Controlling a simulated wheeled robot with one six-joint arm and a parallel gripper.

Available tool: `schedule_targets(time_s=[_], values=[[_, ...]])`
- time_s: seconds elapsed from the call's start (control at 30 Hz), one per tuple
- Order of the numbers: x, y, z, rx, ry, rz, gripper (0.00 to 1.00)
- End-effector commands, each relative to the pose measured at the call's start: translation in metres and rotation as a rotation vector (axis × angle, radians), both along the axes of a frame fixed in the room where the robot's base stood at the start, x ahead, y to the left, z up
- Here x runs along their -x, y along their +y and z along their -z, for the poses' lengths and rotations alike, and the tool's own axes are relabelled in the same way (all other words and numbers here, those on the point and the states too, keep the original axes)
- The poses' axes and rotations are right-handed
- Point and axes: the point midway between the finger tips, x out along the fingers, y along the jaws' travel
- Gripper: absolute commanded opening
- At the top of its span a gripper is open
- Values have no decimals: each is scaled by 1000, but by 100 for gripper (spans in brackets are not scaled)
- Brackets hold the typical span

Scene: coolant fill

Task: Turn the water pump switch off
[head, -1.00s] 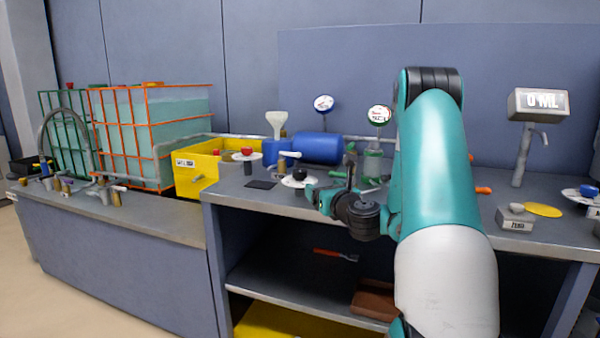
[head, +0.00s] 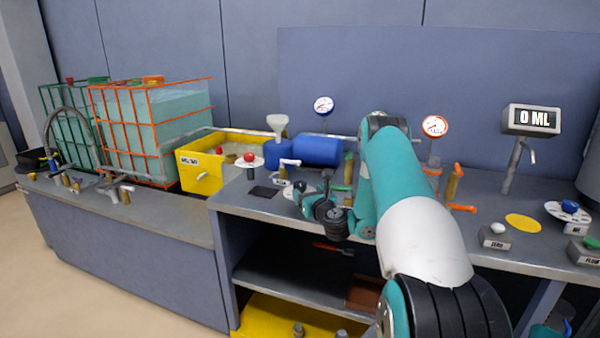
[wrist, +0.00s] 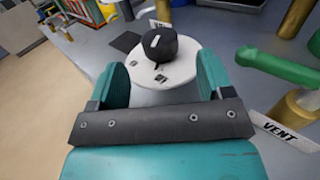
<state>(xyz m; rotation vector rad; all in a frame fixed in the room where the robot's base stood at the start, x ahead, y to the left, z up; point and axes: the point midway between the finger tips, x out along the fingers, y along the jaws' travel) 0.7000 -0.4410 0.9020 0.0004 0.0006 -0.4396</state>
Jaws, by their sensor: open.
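A black rotary knob (wrist: 172,46) with a white pointer mark stands on a round white dial plate (wrist: 150,78) in the wrist view. It looks like the pump switch, but its small dark labels are too blurred to read. My gripper (wrist: 161,60) is open, with one teal finger on each side of the dial plate. The knob is ahead of and between the fingertips; I cannot tell whether they touch it. In the head view my gripper (head: 316,192) hides the knob, and only an edge of the white plate (head: 288,194) shows.
A green-handled valve (wrist: 280,68) with a VENT tag (wrist: 285,130) stands close on the right in the wrist view. A dark pad (head: 263,191) lies left of my gripper.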

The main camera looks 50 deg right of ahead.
Motion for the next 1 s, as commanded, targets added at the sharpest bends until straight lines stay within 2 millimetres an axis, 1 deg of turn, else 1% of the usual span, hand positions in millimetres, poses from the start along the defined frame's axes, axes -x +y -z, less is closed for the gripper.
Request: schedule_targets(time_s=[0.03,0.17,0.23,0.4,0.6,0.77,1.0], values=[[-3,-1,-8,0,1,-1,74],[-9,-2,-8,0,0,-2,74],[-18,-5,-4,4,0,-6,74],[-39,-16,-4,4,-2,-2,74],[-56,-24,0,3,-1,-4,74],[-61,-27,0,1,0,-1,74],[-62,-28,1,0,-1,0,74]])
